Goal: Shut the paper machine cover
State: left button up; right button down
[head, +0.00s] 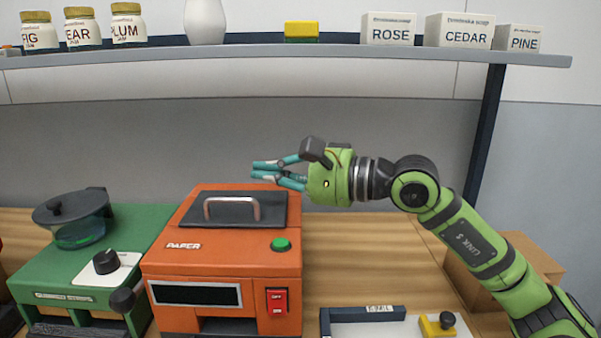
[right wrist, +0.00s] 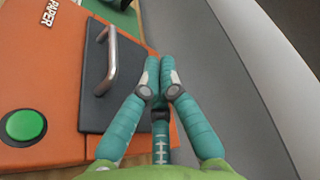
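The orange paper machine (head: 222,256) stands on the wooden bench, with "PAPER" on its top. Its dark grey cover (head: 235,215) lies down on the top, and I see no gap under it. The cover's metal handle (head: 232,203) stands up from it. In the right wrist view the cover (right wrist: 120,100) and handle (right wrist: 110,58) are left of my fingers. My right gripper (head: 254,170) is up behind the cover near its back right corner, apart from the handle. Its teal fingertips (right wrist: 160,75) are together with nothing between them. My left gripper is out of view.
A green machine (head: 95,260) with a dark-lidded pot stands on the left. A tray-like fixture with a yellow part (head: 437,326) is at front right, a cardboard box (head: 530,258) behind my right arm. A shelf (head: 300,55) with jars and boxes hangs above.

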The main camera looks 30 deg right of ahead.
jog(key=v, duration=1)
jog(key=shift+s+d, duration=0.25)
jog(key=shift+s, duration=0.1)
jog(key=shift+r, duration=0.1)
